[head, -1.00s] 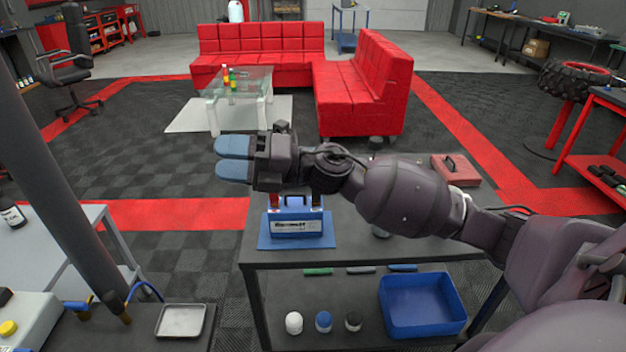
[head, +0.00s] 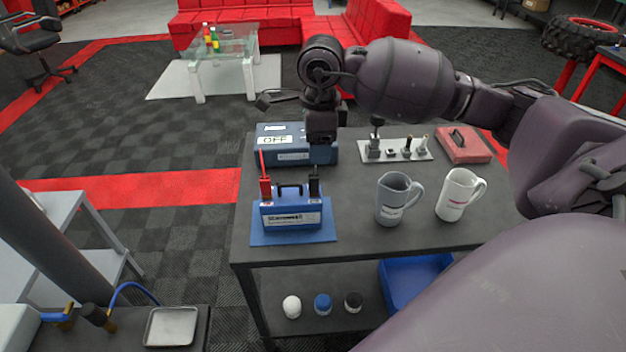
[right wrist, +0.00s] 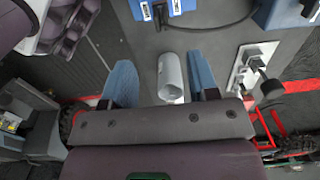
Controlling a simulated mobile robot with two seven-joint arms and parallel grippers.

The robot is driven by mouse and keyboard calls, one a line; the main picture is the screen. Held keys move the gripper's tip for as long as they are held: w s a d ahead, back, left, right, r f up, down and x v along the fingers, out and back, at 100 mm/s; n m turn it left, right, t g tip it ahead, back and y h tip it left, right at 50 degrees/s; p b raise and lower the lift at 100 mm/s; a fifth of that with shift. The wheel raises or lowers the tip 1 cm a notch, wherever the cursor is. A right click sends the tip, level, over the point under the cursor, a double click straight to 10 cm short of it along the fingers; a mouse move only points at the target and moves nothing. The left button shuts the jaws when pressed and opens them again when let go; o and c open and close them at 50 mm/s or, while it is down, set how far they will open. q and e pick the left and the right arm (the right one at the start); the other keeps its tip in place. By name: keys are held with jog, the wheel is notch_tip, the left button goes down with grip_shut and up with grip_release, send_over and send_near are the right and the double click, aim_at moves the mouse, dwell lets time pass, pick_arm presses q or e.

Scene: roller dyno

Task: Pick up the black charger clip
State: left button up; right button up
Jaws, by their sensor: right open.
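The black charger clip (head: 314,184) stands upright on the right terminal of the blue battery (head: 291,215) in the head view. A red clip (head: 265,187) stands on the left terminal. My right gripper (head: 322,155) points down behind the black clip, in front of the charger box in the picture, and holds nothing. In the right wrist view its two blue fingers (right wrist: 160,62) are spread apart, with the grey mug (right wrist: 171,78) seen between them. The battery (right wrist: 176,6) is cut off at that view's top edge, with a black clip (right wrist: 158,14) on it. My left gripper is out of view.
The blue charger box (head: 272,158) reading OFF stands behind the battery. The grey mug (head: 392,207) and a white mug (head: 457,199) stand right of it. A grey holder (head: 385,153) and a red case (head: 464,146) are at the back right.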

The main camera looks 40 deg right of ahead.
aim_at(317, 175)
jog(key=shift+s+f, duration=0.15)
jog(key=shift+f, duration=0.1)
notch_tip(317, 175, down, 4)
jog(key=shift+f, duration=0.7)
jog(key=shift+w+f+b, duration=0.2)
jog(key=shift+f, duration=1.05)
jog(key=shift+w+f+b, duration=0.15)
jog(key=shift+w+f, duration=0.05)
jog(key=shift+f, duration=1.05)
jog(key=shift+c, duration=0.4)
jog(key=c, duration=0.9)
jog(key=shift+r, duration=0.1)
